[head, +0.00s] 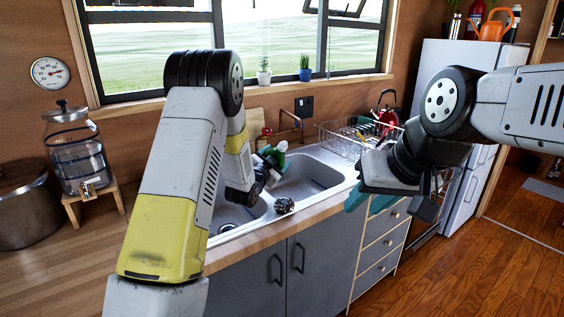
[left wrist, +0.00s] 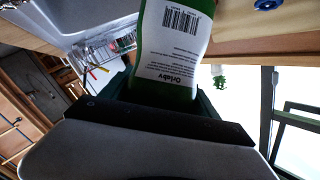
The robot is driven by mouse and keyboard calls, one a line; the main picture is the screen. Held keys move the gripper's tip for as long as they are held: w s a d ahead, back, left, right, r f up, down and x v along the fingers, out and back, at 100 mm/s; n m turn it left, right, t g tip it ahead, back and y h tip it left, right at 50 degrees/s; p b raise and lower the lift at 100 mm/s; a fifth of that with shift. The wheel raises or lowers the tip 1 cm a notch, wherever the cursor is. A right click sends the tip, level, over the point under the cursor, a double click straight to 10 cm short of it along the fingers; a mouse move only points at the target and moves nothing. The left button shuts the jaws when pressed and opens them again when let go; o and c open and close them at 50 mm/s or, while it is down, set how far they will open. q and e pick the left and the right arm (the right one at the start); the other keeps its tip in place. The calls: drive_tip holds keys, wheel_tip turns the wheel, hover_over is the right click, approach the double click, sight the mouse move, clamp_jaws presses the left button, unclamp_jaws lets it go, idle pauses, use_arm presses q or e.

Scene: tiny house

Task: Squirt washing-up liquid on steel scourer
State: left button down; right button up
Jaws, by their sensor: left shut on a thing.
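The washing-up liquid bottle is green with a white barcode label; the label (left wrist: 175,45) fills the upper middle of the left wrist view. In the head view, a small green part of the bottle (head: 282,147) shows beside my left gripper (head: 272,160). My left gripper is shut on the bottle above the sink; my arm and gripper hide most of it. The steel scourer (head: 284,205), a small dark metallic lump, sits at the sink's front edge, below and slightly right of the left gripper. My right gripper (head: 388,203) is open and empty, in front of the counter's right part.
The double sink (head: 325,163) is set into a wooden counter. A wire dish rack (head: 340,140) stands at its right. A glass water dispenser (head: 77,155) and a large pot (head: 28,210) stand left. Copper tap pipes (head: 290,120) run along the back wall.

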use_arm(q)
drive_tip(key=shift+w+a+f+m+t, duration=0.1)
drive_tip(key=shift+w+a+m+t, duration=0.55)
drive_tip(key=shift+w+m, duration=0.25)
drive_tip(key=m+h, duration=0.1)
drive_tip(key=m+t+h, duration=0.1)
drive_tip(key=m, duration=0.1)
drive_tip(key=shift+w+a+r, duration=0.2)
drive_tip(key=shift+w, duration=0.2)
drive_tip(key=m, duration=0.1)
drive_tip(key=m+t+h, duration=0.1)
drive_tip(key=m, duration=0.1)
drive_tip(key=w+m+h, duration=0.1)
drive_tip(key=shift+a+r+m, duration=0.3)
drive_tip(key=shift+a+r, duration=0.05)
drive_tip(key=shift+r, duration=0.05)
drive_tip(key=m+h, duration=0.2)
drive_tip(key=m, duration=0.1)
drive_tip(key=s+r+m+g+h, duration=0.1)
drive_tip(key=m+h, duration=0.1)
drive_tip(key=m, duration=0.1)
drive_tip(key=d+r+m+h, duration=0.1)
drive_tip(key=m+h, duration=0.1)
drive_tip(key=m, duration=0.1)
drive_tip(key=shift+s+r+m+g+h, duration=0.25)
drive_tip(key=shift+s+m+g+h, duration=0.05)
drive_tip(key=shift+g, duration=0.05)
